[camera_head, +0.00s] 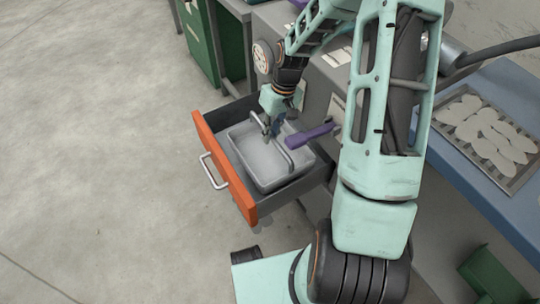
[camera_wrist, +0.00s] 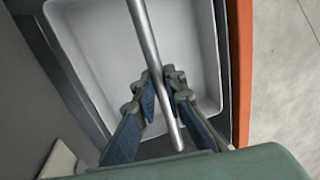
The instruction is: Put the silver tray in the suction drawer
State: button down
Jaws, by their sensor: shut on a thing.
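The silver tray (camera_head: 258,162) sits inside the open suction drawer (camera_head: 228,168), which has an orange front and a metal handle. The tray's bar handle (camera_head: 283,156) arches over it. My gripper (camera_head: 272,134) points down over the tray and is shut on this bar. In the wrist view the bar (camera_wrist: 146,38) runs between the fingers of my gripper (camera_wrist: 160,88), with the tray's pale floor (camera_wrist: 95,45) below. The orange drawer front (camera_wrist: 241,70) is at the right there. Whether the tray rests on the drawer's bottom is hard to tell.
A purple handle (camera_head: 310,136) juts out just right of the tray. A blue bench (camera_head: 480,185) with a rack of pale flat pieces (camera_head: 487,135) lies at the right. A green cabinet (camera_head: 200,40) stands at the back. The floor at the left is clear.

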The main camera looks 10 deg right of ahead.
aim_at(270, 155)
notch_tip(270, 155, down, 9)
jog(key=b, duration=0.2)
jog(key=shift+f+b, duration=0.15)
jog(key=shift+b, duration=0.25)
jog(key=shift+f, duration=0.15)
jog(key=c, duration=2)
grip_release()
jog(key=r+p, duration=0.1)
jog(key=r, duration=0.3)
jog(key=d+r+p, duration=0.1)
jog(key=r, duration=0.3)
jog(key=d+r+p, duration=0.1)
jog(key=r, duration=0.3)
jog(key=shift+w+d+r+p, duration=0.1)
jog(key=shift+w+d+p, duration=0.05)
jog(key=shift+w+p, duration=0.15)
